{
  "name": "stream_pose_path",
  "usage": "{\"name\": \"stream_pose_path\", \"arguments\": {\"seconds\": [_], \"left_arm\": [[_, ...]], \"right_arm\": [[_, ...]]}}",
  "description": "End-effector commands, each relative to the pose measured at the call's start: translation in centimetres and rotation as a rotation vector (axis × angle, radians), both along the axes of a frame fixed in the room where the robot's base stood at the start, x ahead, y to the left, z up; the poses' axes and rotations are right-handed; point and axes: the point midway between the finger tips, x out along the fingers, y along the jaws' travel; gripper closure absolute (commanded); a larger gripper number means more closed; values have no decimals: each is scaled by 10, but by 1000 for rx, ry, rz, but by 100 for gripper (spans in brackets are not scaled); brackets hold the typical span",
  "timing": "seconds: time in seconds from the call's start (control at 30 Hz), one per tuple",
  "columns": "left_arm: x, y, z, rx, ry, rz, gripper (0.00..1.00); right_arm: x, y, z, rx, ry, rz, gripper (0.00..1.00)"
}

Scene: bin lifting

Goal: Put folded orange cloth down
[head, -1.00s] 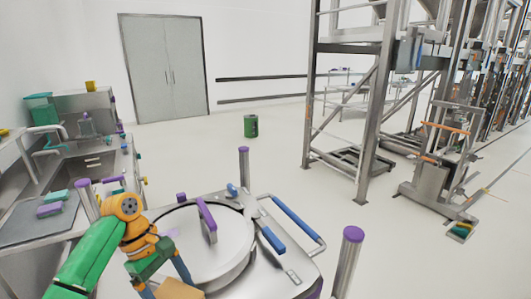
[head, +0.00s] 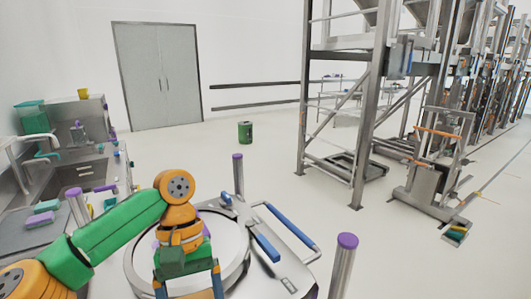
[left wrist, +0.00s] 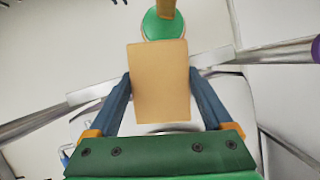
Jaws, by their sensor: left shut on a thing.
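The folded orange cloth (left wrist: 158,82) is a flat, tan-orange rectangle held between the two blue fingers of my left gripper (head: 188,286). In the left wrist view, one finger presses each side edge of the cloth. In the head view, the gripper is at the bottom edge, in front of the round steel lid (head: 137,262), and only a little of the cloth shows between the fingers. My right gripper is not in view.
The lidded steel vessel has blue handles (head: 265,247) and purple-capped posts (head: 342,268) around it. A sink counter (head: 75,175) with small coloured blocks (head: 40,219) stands at left. A green bin (head: 245,131) stands on open floor. A steel frame (head: 370,130) is at right.

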Motion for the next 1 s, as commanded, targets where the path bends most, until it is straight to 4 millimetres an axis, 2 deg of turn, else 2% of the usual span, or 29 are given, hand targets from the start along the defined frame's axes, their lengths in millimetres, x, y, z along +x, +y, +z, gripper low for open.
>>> {"name": "stream_pose_path", "arguments": {"seconds": [0.17, 0.43, 0.5, 0.7, 0.8, 1.0], "left_arm": [[-22, 10, -24, 0, 3, -169, 60], [-52, 49, -54, 1, 1, -355, 60], [-50, 46, -78, -1, 0, -353, 60], [-50, 46, -111, 0, 0, -352, 60], [-50, 46, -119, 0, -1, -350, 60], [-50, 46, -116, -1, 0, -350, 60]], "right_arm": [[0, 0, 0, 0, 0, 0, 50], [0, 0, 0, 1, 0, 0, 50], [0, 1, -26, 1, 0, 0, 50], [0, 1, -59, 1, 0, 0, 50], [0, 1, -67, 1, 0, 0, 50], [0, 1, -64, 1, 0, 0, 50]]}}
